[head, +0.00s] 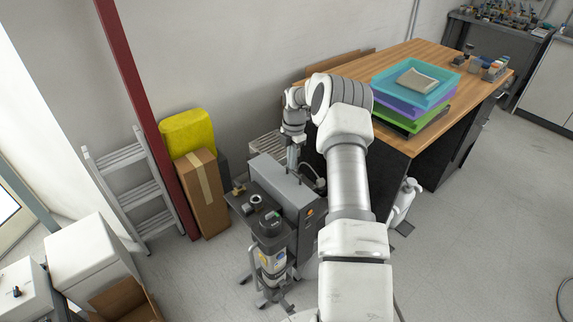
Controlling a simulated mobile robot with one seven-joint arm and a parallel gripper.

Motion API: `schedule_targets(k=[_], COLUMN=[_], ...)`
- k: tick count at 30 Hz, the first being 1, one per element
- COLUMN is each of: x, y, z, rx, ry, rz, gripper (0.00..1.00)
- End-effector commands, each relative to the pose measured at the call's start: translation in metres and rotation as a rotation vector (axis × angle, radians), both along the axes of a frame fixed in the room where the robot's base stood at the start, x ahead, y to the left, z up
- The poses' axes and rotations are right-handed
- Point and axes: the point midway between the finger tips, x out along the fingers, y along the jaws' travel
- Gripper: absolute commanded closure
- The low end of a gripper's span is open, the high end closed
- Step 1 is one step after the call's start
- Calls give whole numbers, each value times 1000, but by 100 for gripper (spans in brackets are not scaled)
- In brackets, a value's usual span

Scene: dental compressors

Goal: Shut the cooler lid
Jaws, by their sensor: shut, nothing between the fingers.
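No thing in view is clearly a cooler with a raised lid. A white box-like thing (88,252) stands at the lower left and may be the cooler; whether its lid is open or shut I cannot tell. My gripper (293,168) points down just above the grey cabinet (285,186) of the compressor equipment near the picture's middle. The gripper is shut and empty. It is small here, and I cannot tell whether its tips touch the cabinet. It is well to the right of the white box.
A wooden-topped bench (440,62) with stacked trays (412,108) stands to the right. A ladder (125,185), a red post (150,110), a cardboard box (203,192) and a yellow case (188,132) stand along the wall. An open carton (125,298) lies lower left. The right floor is mostly clear.

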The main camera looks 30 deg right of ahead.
Motion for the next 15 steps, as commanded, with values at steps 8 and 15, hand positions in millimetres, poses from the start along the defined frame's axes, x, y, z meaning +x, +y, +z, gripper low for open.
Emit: schedule_targets(k=[8, 15], x=[2, 3], y=[-13, -18], z=[-16, -21], rx=[-1, -1], ry=[0, 1], rz=[-1, -1], gripper=[100, 100])
